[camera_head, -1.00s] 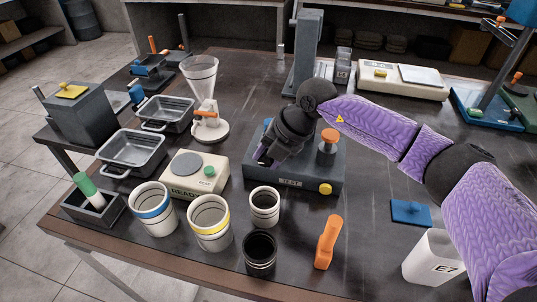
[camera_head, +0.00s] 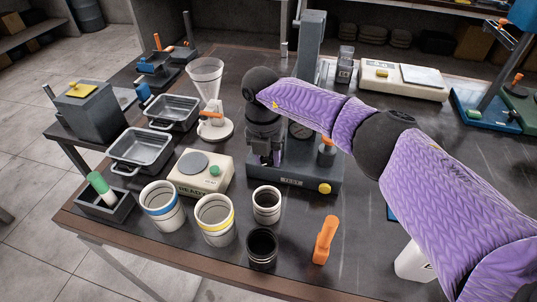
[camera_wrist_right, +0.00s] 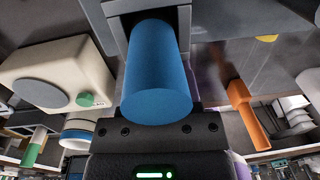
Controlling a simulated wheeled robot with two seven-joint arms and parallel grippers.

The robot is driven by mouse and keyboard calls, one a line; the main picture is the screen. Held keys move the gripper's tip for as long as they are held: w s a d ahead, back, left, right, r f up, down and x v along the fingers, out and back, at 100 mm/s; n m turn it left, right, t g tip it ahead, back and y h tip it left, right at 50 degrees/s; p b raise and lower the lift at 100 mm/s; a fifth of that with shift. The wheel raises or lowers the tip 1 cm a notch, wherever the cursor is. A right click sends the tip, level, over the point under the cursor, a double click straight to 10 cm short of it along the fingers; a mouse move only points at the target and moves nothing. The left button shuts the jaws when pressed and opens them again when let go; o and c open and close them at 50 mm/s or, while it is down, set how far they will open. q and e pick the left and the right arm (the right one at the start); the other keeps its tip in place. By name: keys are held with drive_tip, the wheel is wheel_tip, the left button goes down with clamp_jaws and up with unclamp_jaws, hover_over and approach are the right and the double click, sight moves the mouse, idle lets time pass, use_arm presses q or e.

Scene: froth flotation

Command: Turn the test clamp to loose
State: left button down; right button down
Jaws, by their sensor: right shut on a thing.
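The grey test machine (camera_head: 312,186), labelled TEST, stands mid-table, with an orange-topped knob (camera_head: 326,148) and a yellow button (camera_head: 324,188) on it. My right gripper (camera_head: 266,160) points down at the left part of this machine and is shut on a part there. In the right wrist view a thick blue cylinder (camera_wrist_right: 157,75), which looks like the clamp handle, runs from a grey block (camera_wrist_right: 190,18) to just before the gripper. My left gripper is out of view.
A scale marked READY (camera_head: 190,185) is left of the machine. Cups, among them a blue-rimmed one (camera_head: 160,188), a yellow-rimmed one (camera_head: 214,206) and a black one (camera_head: 262,236), stand in front, beside an orange tool (camera_head: 325,240). A glass funnel (camera_head: 205,70) stands behind.

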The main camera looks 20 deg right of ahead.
drive_tip(key=shift+h, duration=0.4)
drive_tip(key=c, duration=0.6)
unclamp_jaws()
drive_tip(key=r, duration=0.6)
drive_tip(key=w+a+r+p, duration=0.1)
drive_tip(key=r, duration=0.3)
drive_tip(key=shift+a, duration=0.1)
